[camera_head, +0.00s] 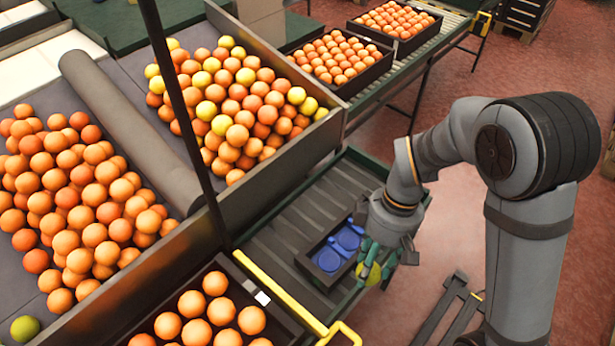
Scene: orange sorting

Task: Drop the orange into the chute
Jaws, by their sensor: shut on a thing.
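My gripper (376,262) is shut on a yellow-green orange (372,275), at the right edge of a small dark box. The fingers hide part of the orange. The dark box (309,262) stands on the grey roller conveyor and holds blue round-shaped parts (329,260); these may be the chute, but I cannot tell for sure. The gripper partly covers the box's right side. The orange appears beside or just over the box's right edge; its height is unclear.
Sloped bins of loose oranges (85,190) and mixed orange and yellow fruit (235,105) fill the left. Full crates (335,55) stand at the back. Red floor lies right.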

